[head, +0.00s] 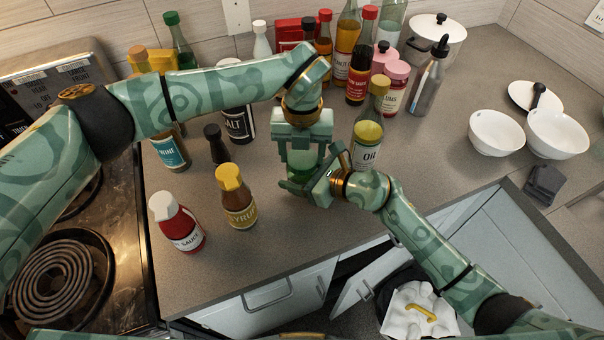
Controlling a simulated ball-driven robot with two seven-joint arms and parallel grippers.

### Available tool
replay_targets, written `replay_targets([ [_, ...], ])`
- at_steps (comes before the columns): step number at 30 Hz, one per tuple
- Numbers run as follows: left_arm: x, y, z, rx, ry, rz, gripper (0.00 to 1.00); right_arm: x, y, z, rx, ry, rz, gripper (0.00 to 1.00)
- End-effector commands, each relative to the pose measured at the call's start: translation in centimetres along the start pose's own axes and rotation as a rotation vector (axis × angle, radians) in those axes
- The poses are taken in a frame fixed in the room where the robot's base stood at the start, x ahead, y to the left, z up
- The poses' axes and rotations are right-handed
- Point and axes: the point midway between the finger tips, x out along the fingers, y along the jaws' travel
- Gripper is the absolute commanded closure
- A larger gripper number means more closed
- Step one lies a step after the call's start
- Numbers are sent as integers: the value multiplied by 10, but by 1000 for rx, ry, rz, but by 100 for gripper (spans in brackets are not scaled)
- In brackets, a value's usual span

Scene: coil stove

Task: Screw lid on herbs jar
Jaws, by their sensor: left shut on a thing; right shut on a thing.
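The herbs jar (299,172) stands on the grey counter, mostly hidden by my grippers, with only a bit of green showing between them. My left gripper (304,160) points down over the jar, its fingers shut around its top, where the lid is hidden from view. My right gripper (305,187) comes in low from the right and is shut on the jar's side. I cannot see how the lid sits on the jar.
An oil bottle (368,150) stands close to my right wrist. A syrup bottle (237,200) and a red sauce bottle (180,225) stand to the left, with a coil stove (62,275) beyond. White bowls (556,135) stand at right. The counter's front edge is near.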

Motion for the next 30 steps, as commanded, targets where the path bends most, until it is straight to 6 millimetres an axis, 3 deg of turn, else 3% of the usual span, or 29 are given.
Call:
replay_targets([
  [2, 0, 0, 0, 100, -2, 1, 69, 0, 0, -2, 2, 3, 0, 100],
  [6, 0, 0, 0, 91, -1, 0, 69, 0, 0, -2, 2, 3, 0, 100],
  [7, 0, 0, 0, 91, 0, 0, 33, 0, 0, -2, 2, 3, 0, 100],
  [9, 0, 0, 0, 91, 0, 0, 16, 0, 0, -2, 2, 3, 0, 100],
  [25, -1, -4, -2, 98, 2, -5, 16, 2, 4, -1, -1, 2, 8, 100],
  [30, -18, -5, -1, 100, -3, -8, 16, 2, 4, -1, -1, 3, 9, 100],
])
